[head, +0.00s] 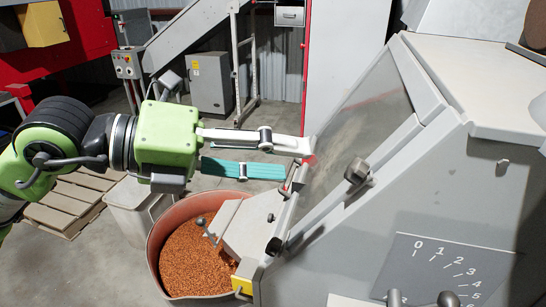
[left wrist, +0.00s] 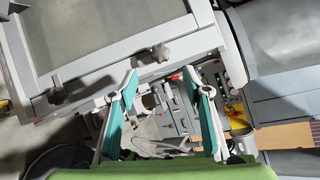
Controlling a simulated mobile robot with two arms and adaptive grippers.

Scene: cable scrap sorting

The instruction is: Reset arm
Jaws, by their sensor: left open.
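My left gripper (head: 300,160) reaches in from the left on its green and black arm. Its two teal-lined fingers are spread, with their tips close to the left edge of the grey machine's tilted windowed cover (head: 365,115). In the left wrist view the open fingers (left wrist: 160,78) have nothing held between them; the cover (left wrist: 115,45) with its dark knobs lies just beyond the tips. I cannot tell whether the tips touch the cover. My right gripper is out of view.
A reddish round tub (head: 155,262) of copper-coloured granules stands under the machine's chute (head: 243,228), below the gripper. A pale bin (head: 127,212) and wooden pallet (head: 62,208) are left of it. A grey cabinet (head: 210,82) stands behind. Floor between is clear.

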